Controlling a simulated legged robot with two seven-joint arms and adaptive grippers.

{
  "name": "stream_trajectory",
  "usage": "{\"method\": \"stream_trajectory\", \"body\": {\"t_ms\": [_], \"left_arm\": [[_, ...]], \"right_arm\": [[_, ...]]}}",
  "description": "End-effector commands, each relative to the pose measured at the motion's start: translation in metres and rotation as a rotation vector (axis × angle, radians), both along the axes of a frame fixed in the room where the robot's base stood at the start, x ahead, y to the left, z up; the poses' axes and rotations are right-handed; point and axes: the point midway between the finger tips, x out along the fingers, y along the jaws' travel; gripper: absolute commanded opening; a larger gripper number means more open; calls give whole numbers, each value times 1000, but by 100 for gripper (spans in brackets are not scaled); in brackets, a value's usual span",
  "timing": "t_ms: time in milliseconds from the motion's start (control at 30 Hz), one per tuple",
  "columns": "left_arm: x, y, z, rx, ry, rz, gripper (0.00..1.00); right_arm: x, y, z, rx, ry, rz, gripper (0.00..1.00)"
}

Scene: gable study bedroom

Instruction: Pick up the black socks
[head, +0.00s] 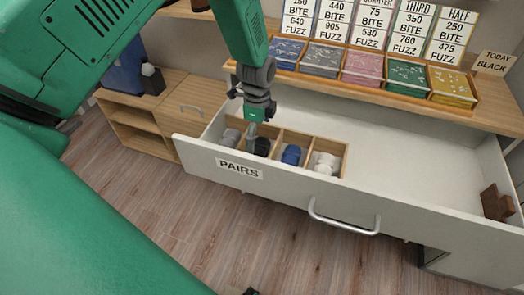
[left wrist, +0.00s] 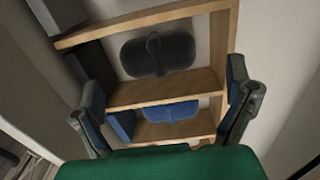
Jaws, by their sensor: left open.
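The black socks (head: 262,147), a rolled pair, lie in one compartment of a wooden divider box (head: 312,143) inside the open white drawer (head: 400,210). In the left wrist view the black socks (left wrist: 157,54) lie beyond the fingers, in a compartment beside the blue socks (left wrist: 168,112). My left gripper (head: 252,133) points down over the box, right at the black socks and partly covering them. In the left wrist view its fingers (left wrist: 165,88) are spread wide with nothing between them. I cannot tell whether they touch the box.
Grey socks (head: 231,136), blue socks (head: 291,154) and white socks (head: 326,163) fill neighbouring compartments. A "PAIRS" label (head: 239,168) and a handle (head: 343,224) are on the drawer front. A brown object (head: 497,203) sits at the right. The drawer's middle is clear. A shelf with colored trays (head: 363,68) runs behind.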

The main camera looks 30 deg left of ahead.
Motion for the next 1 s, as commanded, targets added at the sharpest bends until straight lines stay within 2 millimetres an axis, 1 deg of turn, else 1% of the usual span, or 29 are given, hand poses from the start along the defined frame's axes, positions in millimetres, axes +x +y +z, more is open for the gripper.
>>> {"method": "stream_trajectory", "body": {"t_ms": [67, 167, 300, 400, 500, 733, 767, 800, 833, 867, 1000], "left_arm": [[0, 0, -4, 0, 0, 1, 97], [-2, -4, -13, 3, 2, 0, 97], [-2, -13, -34, 7, 2, -2, 97], [-2, -15, -46, 9, 1, 0, 97], [-2, -14, -52, 8, 0, -1, 97], [-2, -10, -54, 2, -1, 0, 97], [-2, -9, -54, 2, -1, 0, 86], [-2, -9, -54, 1, -1, 0, 72], [-2, -8, -55, 1, 0, 0, 61], [-2, -8, -55, 1, 0, 1, 57], [-2, -9, -55, 4, 2, 0, 57]], "right_arm": [[0, 1, 0, 1, 0, 1, 32], [0, 1, -1, 1, 0, 2, 32], [0, 1, -3, 1, 0, 2, 32], [0, 1, -4, 1, 0, 1, 32], [0, 0, -4, 0, 0, 1, 32], [0, 0, -4, 0, 0, 1, 32], [0, 0, -4, 0, 0, 1, 32], [0, 0, -4, 0, 0, 1, 32], [0, 0, -4, 0, 0, 1, 32], [0, 0, -4, 1, 0, 1, 32], [0, 1, -4, 1, 0, 1, 32]]}}
